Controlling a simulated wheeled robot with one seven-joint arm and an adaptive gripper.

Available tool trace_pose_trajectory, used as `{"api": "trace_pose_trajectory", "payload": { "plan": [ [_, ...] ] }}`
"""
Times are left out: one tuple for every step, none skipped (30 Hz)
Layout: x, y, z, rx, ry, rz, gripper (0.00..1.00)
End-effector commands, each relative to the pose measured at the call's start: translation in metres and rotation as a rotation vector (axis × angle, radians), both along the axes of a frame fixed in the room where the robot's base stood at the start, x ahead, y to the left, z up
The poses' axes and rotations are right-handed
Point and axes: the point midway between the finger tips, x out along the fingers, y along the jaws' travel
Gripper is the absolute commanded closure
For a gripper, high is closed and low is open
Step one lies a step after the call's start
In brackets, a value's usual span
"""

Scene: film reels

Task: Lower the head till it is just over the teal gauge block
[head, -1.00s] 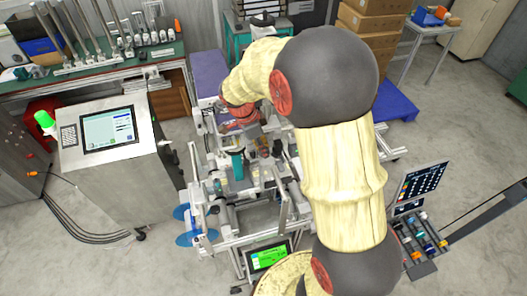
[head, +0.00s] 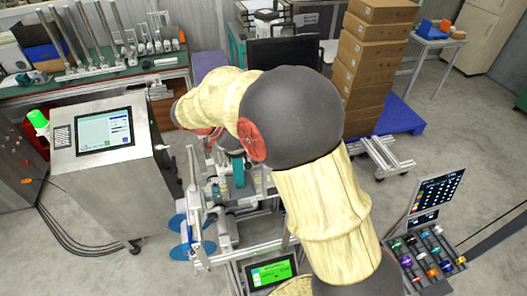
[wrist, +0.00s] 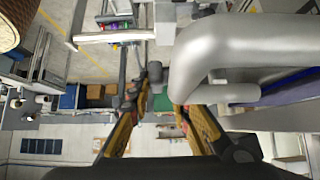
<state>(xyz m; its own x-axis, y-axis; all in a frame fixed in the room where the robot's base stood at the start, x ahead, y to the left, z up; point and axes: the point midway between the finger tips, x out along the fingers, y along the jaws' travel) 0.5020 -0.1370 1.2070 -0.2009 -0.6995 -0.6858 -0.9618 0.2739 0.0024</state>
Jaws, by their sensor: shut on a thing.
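My gripper is hidden behind my own arm in the head view. In the wrist view my gripper (wrist: 162,90) has its two yellow-and-black fingers close around a small grey knob-like part (wrist: 155,73), joined to a thick grey bent tube (wrist: 225,55). The contact is partly hidden. In the head view a teal upright piece (head: 239,172) stands on the metal machine frame (head: 240,195), just right of centre-left. I cannot tell whether it is the gauge block. The head cannot be made out clearly, and its gap to the block does not show.
A steel console with a screen (head: 105,130) stands left of the machine. Blue discs (head: 178,220) stick out at the machine's left side. A green display (head: 271,272) is at its front. Stacked cardboard boxes (head: 375,60) and a coloured-parts rack (head: 428,252) stand on the right.

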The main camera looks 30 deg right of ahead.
Motion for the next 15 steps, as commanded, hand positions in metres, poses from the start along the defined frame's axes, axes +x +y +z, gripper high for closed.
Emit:
{"api": "trace_pose_trajectory", "payload": {
  "plan": [
    [-0.0022,0.0001,0.0026,-0.004,0.005,-0.005,1.0],
    [-0.0022,0.0001,0.0027,-0.004,0.005,-0.005,1.0],
    [-0.0023,0.0001,0.0029,-0.004,0.004,-0.006,1.0],
    [-0.0023,0.0,0.003,-0.004,0.004,-0.006,1.0],
    [-0.0024,0.0,0.0031,-0.004,0.004,-0.006,1.0],
    [-0.0023,0.0,0.0031,-0.004,0.004,-0.006,1.0],
    [-0.0024,0.0,0.0032,-0.004,0.004,-0.006,1.0],
    [-0.0024,-0.0001,0.0031,-0.004,0.004,-0.006,1.0],
    [-0.0024,-0.0001,0.0031,-0.004,0.004,-0.006,1.0],
    [-0.0024,-0.0001,0.0031,-0.004,0.004,-0.006,1.0],
    [-0.0024,-0.0001,0.0031,-0.004,0.004,-0.006,0.79],
    [-0.0025,-0.0002,0.0031,-0.004,0.004,-0.006,0.76],
    [-0.0023,-0.0002,0.0031,-0.004,0.004,-0.006,0.75],
    [-0.0022,-0.0002,0.0029,-0.004,0.004,-0.006,0.73],
    [-0.0021,-0.0002,0.0027,-0.004,0.004,-0.006,0.71]
  ]
}}
